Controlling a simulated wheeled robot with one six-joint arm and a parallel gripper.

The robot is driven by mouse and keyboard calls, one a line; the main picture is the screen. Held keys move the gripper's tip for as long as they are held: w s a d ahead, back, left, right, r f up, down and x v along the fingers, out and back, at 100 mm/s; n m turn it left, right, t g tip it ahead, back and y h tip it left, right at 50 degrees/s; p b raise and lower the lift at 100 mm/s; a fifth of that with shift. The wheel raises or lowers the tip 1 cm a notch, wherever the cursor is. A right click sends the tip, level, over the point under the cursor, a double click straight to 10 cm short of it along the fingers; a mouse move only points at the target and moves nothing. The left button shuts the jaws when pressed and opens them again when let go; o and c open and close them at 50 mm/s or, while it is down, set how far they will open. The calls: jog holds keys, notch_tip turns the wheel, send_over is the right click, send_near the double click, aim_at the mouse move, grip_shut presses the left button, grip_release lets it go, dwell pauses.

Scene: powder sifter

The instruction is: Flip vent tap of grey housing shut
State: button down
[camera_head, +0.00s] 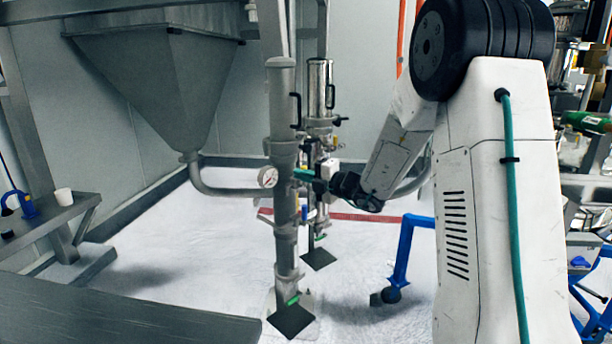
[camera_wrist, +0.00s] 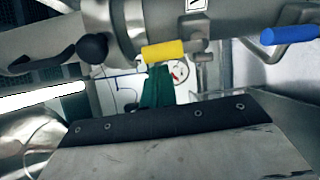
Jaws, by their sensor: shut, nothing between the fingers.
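A grey upright housing (camera_head: 284,110) with a round gauge (camera_head: 267,178) stands at the centre of the head view. My gripper (camera_head: 304,175), with green fingers, is at its right side, level with the gauge; contact cannot be told. In the wrist view, the green fingers (camera_wrist: 157,88) are together and empty. A yellow lever handle (camera_wrist: 165,51) lies just beyond their tips in the picture, on a grey metal body (camera_wrist: 155,18). A blue handle (camera_wrist: 290,34) is at the right and a black ball knob (camera_wrist: 92,48) at the left. Which one is the vent tap is unclear.
A shiny metal cylinder (camera_head: 320,88) stands close behind the housing. A large grey hopper (camera_head: 155,85) with a curved pipe is at the left. A grey bench (camera_head: 45,222) holds a white cup (camera_head: 63,196). A blue frame (camera_head: 406,250) stands at right; the pale floor between is open.

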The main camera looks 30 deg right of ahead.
jog(key=s+d, duration=0.1)
jog(key=s, duration=0.8)
jog(key=shift+s+d, duration=0.15)
jog(key=shift+d, duration=0.15)
